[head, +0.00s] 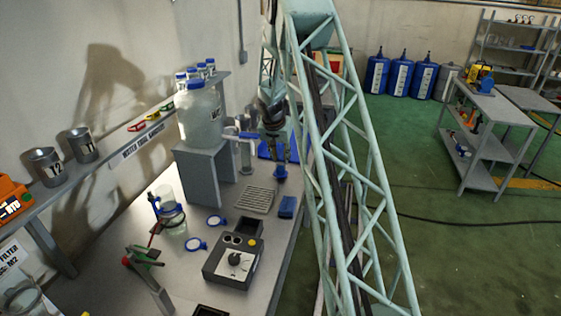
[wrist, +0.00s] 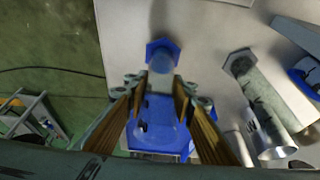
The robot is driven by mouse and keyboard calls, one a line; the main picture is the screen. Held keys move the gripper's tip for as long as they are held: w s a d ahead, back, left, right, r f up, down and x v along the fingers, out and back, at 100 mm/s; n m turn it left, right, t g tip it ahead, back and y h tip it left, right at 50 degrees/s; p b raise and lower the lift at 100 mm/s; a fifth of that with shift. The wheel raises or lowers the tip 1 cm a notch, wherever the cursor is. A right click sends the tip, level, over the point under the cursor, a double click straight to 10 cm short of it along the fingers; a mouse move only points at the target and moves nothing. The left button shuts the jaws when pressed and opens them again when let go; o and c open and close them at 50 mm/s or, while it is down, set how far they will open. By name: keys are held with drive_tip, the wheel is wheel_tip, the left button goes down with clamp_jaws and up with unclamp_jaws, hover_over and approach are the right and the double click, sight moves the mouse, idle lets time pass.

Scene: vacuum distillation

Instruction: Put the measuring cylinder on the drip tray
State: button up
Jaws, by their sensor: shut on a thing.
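The measuring cylinder, clear with a blue hexagonal base (wrist: 162,52), is between the fingers of my gripper (wrist: 160,86) in the wrist view. In the head view its blue base (head: 280,173) hangs below my gripper (head: 276,143), and its tube is hard to make out. The base shows near the far right corner of the drip tray (head: 256,199), a grey slatted plate on the bench. I cannot tell the base's exact height above the bench. My gripper is shut on the cylinder, which looks about upright.
A blue block (head: 287,207) sits right of the tray, a control box (head: 233,259) nearer. A large bottle (head: 200,116) is on a grey stand.

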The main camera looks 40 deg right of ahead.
drive_tip(key=shift+f, duration=0.55)
drive_tip(key=shift+f+b, duration=0.15)
drive_tip(key=shift+b, duration=0.2)
drive_tip(key=o, duration=1.2)
drive_tip(key=shift+p, duration=0.75)
drive_tip(key=v, duration=1.3)
drive_tip(key=shift+a+r, duration=0.15)
drive_tip(key=shift+r, duration=0.2)
drive_tip(key=shift+o, duration=0.5)
